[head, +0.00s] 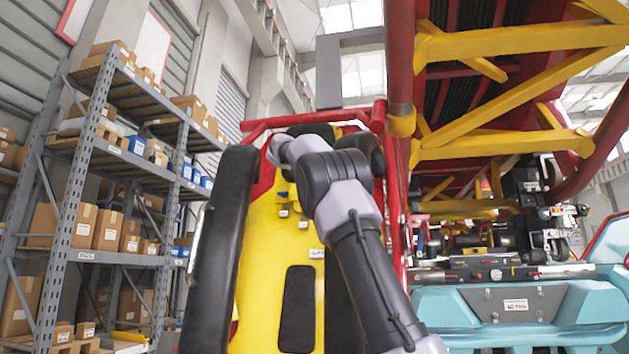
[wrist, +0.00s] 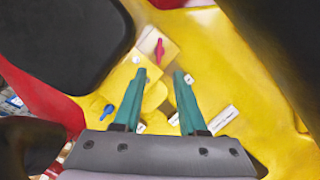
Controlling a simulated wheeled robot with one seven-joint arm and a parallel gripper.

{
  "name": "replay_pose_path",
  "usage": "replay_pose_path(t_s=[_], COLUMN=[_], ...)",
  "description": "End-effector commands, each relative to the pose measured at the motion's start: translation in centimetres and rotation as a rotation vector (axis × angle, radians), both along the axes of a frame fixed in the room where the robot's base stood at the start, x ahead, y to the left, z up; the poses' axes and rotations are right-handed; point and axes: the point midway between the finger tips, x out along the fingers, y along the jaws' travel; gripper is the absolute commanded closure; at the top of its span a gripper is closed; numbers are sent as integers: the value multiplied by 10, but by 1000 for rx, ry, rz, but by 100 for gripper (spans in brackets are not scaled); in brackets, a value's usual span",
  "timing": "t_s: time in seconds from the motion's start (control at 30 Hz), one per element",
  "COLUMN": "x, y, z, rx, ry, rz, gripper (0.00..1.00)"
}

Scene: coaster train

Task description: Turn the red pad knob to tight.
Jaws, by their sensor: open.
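A blue knob (wrist: 107,111) is left of the left finger. Small white labels (wrist: 222,120) are on the panel, too blurred to read. In the head view the yellow seat panel (head: 262,290) shows, but my arm hides the gripper and the red knob.
Black pads (wrist: 65,50) flank the panel in the wrist view. In the head view a black padded restraint (head: 218,250) stands left. Red and yellow frame beams (head: 500,145) and a teal car body (head: 515,310) are right. Shelving with boxes (head: 105,180) is far left.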

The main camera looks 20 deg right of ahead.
Motion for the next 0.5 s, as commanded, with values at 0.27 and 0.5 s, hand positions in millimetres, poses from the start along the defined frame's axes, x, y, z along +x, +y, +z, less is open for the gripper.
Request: replay_pose_path(t_s=[0.27,0.5], x=[1,13], y=[0,-1], z=[-1,-22], rx=[-2,-73], ry=[-2,-93], rz=[-2,-60], gripper=[55,55])
